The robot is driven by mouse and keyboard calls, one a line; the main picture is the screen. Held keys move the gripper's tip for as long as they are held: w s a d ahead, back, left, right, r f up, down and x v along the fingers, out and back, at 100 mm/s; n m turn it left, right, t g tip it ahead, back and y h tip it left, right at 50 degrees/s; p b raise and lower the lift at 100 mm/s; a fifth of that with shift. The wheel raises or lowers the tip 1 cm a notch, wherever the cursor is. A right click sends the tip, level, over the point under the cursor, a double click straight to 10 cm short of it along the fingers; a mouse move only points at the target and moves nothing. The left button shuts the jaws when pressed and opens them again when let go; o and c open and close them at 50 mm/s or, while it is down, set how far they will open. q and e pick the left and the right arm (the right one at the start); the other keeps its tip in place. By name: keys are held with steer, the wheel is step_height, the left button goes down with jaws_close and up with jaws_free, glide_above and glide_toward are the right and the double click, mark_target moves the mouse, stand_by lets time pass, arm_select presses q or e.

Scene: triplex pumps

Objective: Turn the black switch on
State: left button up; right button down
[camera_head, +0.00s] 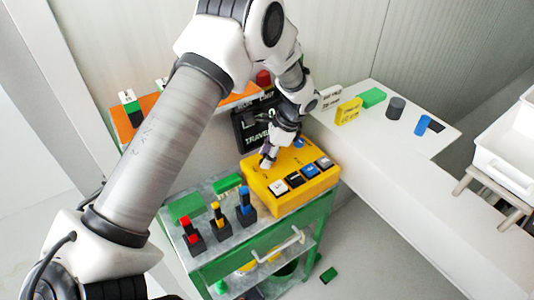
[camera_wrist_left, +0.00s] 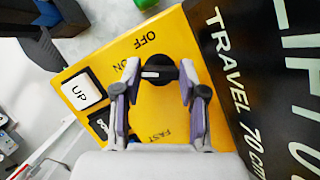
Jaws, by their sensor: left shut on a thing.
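The black switch (camera_wrist_left: 160,66) is a round knob with a white mark on the yellow control box (camera_wrist_left: 186,32). In the wrist view the mark points left, to the side of the ON lettering; OFF is printed above it. The yellow box also shows in the head view (camera_head: 285,205) on the green-framed cart. My left gripper (camera_head: 266,160) is down at the box's left part. The gripper hides the knob in the head view. My right gripper is in neither view.
Several push buttons (camera_head: 297,179) line the box's front, and a blue knob (camera_head: 299,143) is behind. A black TRAVEL sign (camera_head: 246,128) stands close behind the box. Red, yellow and blue levers (camera_head: 218,220) stand left. A white counter (camera_head: 400,180) is right.

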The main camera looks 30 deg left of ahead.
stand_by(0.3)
arm_select(q)
steer(key=o, duration=1.1)
steer(key=shift+o, duration=0.2)
